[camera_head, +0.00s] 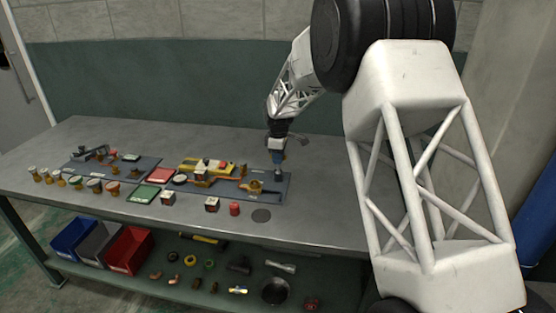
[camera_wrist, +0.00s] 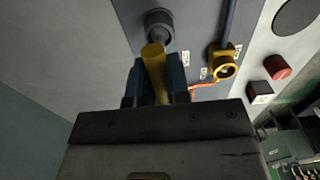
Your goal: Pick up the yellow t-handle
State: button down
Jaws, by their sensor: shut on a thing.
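The yellow T-handle (camera_wrist: 155,68) shows in the wrist view as a yellow bar between the two fingers. My gripper (camera_wrist: 157,82) is shut on it. A dark round socket or fitting (camera_wrist: 160,27) is just beyond the bar's end; I cannot tell whether the handle touches it. In the head view my gripper (camera_head: 278,160) is over the right end of the grey board (camera_head: 284,187) on the bench, and the handle is too small and hidden there to make out.
A brass ring fitting (camera_wrist: 223,66) with an orange hose and a red cylinder (camera_wrist: 277,67) are to the right in the wrist view.

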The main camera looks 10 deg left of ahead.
jog(key=shift+r, duration=0.45)
notch_tip(320, 180, up, 2)
jog(key=shift+r, duration=0.1)
jog(key=s+d, duration=0.3)
jog(key=s, duration=0.4)
jog(key=s+d+r, duration=0.1)
jog(key=s+d, duration=0.2)
jog(key=s, duration=0.4)
jog(key=shift+s, duration=0.4)
